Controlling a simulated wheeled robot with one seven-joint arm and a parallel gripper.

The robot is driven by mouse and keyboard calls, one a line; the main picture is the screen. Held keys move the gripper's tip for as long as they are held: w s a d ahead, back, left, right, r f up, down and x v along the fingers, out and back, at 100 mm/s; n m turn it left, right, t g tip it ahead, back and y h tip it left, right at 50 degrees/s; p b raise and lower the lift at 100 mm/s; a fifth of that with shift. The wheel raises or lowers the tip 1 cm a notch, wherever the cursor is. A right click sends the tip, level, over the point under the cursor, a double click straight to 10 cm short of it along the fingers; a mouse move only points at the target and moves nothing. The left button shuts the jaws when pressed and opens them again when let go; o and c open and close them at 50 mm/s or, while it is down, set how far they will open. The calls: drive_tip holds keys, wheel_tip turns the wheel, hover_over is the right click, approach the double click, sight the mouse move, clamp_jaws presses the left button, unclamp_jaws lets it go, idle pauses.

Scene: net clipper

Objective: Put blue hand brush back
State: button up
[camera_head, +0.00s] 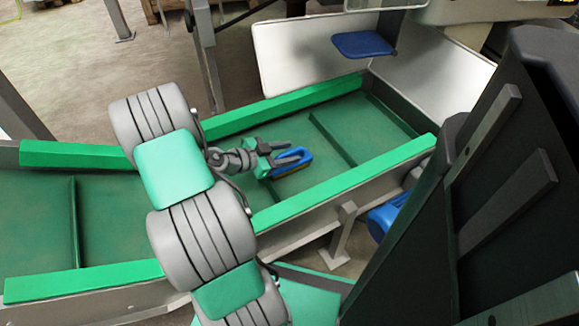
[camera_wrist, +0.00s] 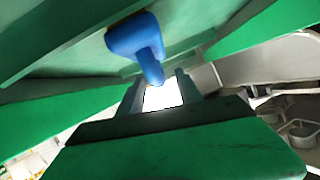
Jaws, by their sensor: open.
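The blue hand brush (camera_head: 290,163) is over the green conveyor belt in the head view, with a tan strip along its lower edge. In the wrist view the brush (camera_wrist: 135,37) shows a broad blue part that narrows to an end near my fingertips. My gripper (camera_head: 288,152) is at the brush, with its two dark fingers apart. In the wrist view my gripper (camera_wrist: 160,77) shows a bright gap between the fingers, and the brush's narrow end lies at the mouth of that gap. I cannot tell whether either finger touches the brush.
The green belt (camera_head: 380,118) has raised cross bars and green side rails (camera_head: 340,183). Upright metal panels (camera_head: 290,55) stand behind its far end, with a flat blue plate (camera_head: 363,45) at their upper part. A blue motor-like part (camera_head: 387,215) sits below the near rail.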

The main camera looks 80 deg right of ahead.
drive_tip(key=shift+x, duration=1.1)
drive_tip(key=shift+w, duration=0.1)
drive_tip(key=shift+c, duration=0.5)
clamp_jaws()
